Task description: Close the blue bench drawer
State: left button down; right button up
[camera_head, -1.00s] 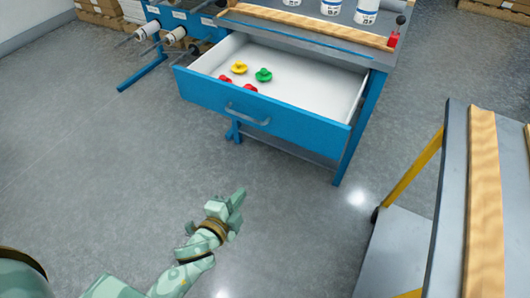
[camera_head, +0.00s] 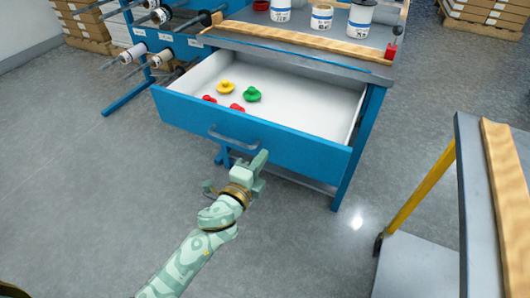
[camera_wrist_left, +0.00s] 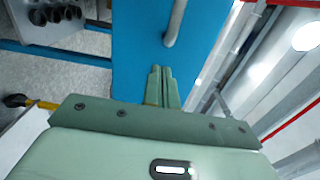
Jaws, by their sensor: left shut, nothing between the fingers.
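The blue bench drawer (camera_head: 290,145) is pulled out of the bench, with its white inside showing. Its grey bar handle (camera_head: 234,138) is on the front panel. My left gripper (camera_head: 262,160) is just in front of the drawer's front panel, right of and below the handle. In the left wrist view the shut fingers (camera_wrist_left: 162,72) are seen against the blue drawer front (camera_wrist_left: 140,50), with the grey handle (camera_wrist_left: 175,22) beyond their tips. Whether the fingertips touch the panel I cannot tell. My right gripper is not in view.
Yellow, green and red knobbed pieces (camera_head: 252,94) lie in the drawer. The bench top (camera_head: 290,48) carries a wooden strip and white cans. A cart (camera_head: 470,190) with a yellow leg stands at the right. The floor in front is clear.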

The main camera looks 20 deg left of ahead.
pick_arm(q)
jog(key=shift+w, duration=1.35)
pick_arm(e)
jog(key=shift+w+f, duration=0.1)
